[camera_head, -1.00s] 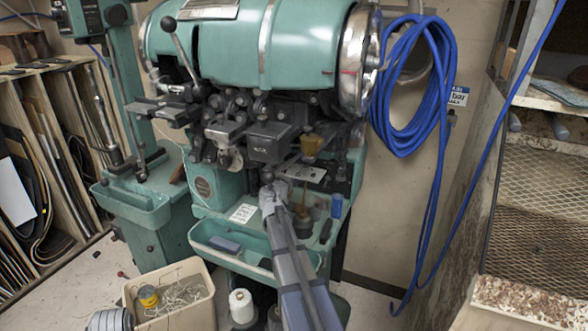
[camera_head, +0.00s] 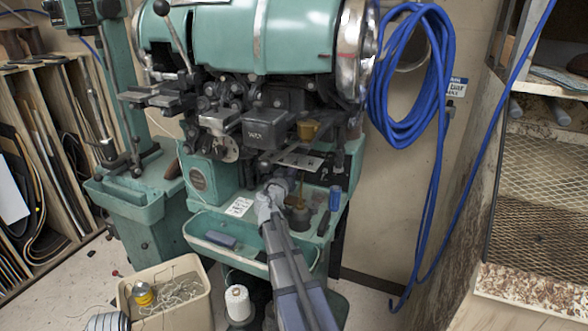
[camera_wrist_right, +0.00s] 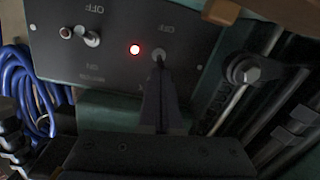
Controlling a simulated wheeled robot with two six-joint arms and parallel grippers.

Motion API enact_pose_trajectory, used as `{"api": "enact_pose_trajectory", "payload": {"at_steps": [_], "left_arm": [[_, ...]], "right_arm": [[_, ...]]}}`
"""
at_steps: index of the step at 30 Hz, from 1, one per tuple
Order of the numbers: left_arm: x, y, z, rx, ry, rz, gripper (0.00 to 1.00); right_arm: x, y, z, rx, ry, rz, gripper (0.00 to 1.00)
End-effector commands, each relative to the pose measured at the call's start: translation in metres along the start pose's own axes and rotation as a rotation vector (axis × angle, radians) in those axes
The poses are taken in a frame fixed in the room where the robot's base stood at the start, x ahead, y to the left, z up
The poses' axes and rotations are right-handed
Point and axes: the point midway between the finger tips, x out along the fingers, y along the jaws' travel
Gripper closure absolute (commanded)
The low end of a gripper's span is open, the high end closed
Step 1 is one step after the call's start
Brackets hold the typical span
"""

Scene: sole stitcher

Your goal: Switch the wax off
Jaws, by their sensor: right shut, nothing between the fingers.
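In the right wrist view a dark control panel (camera_wrist_right: 110,65) carries two toggle switches, each beside a lamp. The right-hand toggle (camera_wrist_right: 157,54) is beside a red lamp (camera_wrist_right: 134,49) that is lit. The left-hand toggle (camera_wrist_right: 91,39) is beside a dark, unlit lamp (camera_wrist_right: 65,32). I read OFF above both; the lower lettering is too faint to tell which switch is the wax. My right gripper (camera_wrist_right: 157,75) is shut and empty, its tips at the right-hand toggle; contact is unclear. In the head view my right gripper (camera_head: 272,192) reaches the green stitcher (camera_head: 250,45). My left gripper is out of view.
A green tray (camera_head: 210,243) lies left of my right arm. A bin of thread scraps (camera_head: 185,310) and a white spool (camera_head: 238,303) are below. A blue hose coil (camera_head: 395,120) hangs at the right. A bolt and metal rods (camera_wrist_right: 243,72) crowd the wrist view's right side.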

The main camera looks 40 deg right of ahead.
Motion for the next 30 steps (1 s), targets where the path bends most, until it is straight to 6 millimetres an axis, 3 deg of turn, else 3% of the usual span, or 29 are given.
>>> {"api": "enact_pose_trajectory", "payload": {"at_steps": [11,21,23,30], "left_arm": [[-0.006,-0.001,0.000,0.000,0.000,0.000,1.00],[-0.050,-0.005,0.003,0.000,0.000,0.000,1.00],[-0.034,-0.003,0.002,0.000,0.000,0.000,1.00],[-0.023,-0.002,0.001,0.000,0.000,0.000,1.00]], "right_arm": [[0.000,0.000,-0.006,0.000,0.000,0.000,1.00],[0.002,0.000,-0.051,0.000,0.001,-0.002,1.00],[-0.016,-0.001,-0.034,0.000,0.001,-0.005,1.00],[-0.061,-0.003,-0.021,0.000,0.001,-0.005,1.00]]}}
